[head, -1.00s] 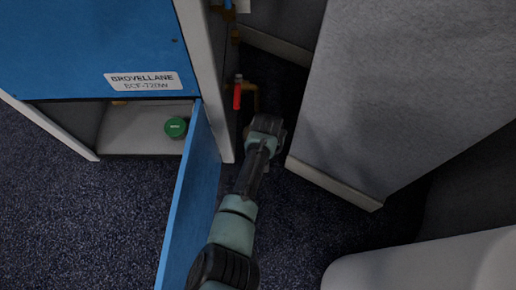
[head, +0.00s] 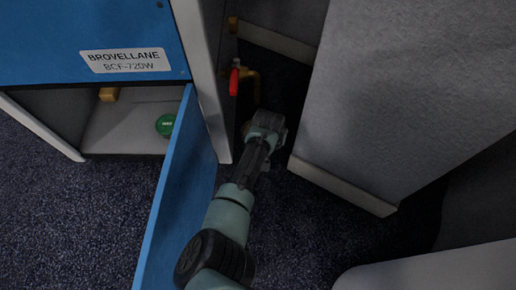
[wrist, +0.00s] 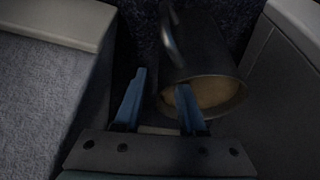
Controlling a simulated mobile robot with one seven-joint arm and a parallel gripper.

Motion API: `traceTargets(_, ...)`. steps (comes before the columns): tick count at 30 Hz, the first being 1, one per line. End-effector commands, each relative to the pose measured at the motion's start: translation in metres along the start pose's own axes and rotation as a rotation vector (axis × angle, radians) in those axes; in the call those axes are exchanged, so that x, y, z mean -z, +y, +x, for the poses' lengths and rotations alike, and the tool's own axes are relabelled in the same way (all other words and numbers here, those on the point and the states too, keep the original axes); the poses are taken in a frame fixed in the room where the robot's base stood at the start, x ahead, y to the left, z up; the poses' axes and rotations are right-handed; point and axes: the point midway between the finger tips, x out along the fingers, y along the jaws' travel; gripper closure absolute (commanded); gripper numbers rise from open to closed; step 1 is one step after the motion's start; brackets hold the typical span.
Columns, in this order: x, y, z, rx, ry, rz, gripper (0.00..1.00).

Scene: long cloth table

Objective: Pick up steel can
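The steel can (wrist: 210,45) shows in the wrist view as a dark grey cylinder with a loop handle (wrist: 171,35) on its left. It lies tilted, with a round tan end (wrist: 214,92) facing me. My gripper (wrist: 161,80) is open with nothing held. Its right finger overlaps the can's near rim; I cannot tell whether it is inside the can or in front of it. The left finger is left of the can, apart from it. In the head view my gripper (head: 265,125) is low in the dark gap, and the can is mostly hidden there.
A blue cabinet (head: 60,35) stands left, its blue door (head: 180,200) open beside my arm. A green round lid (head: 166,124) is inside. A grey panel (head: 400,90) bounds the right. Carpet is free at lower left.

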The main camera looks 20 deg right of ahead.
Motion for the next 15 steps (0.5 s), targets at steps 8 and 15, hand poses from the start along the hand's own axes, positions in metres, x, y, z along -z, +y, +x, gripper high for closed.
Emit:
traceTargets(8,0.0007,0.0,0.0012,0.0,0.001,0.0,0.6)
traceTargets(15,0.0005,0.0,0.0012,0.0,0.001,-0.001,1.0)
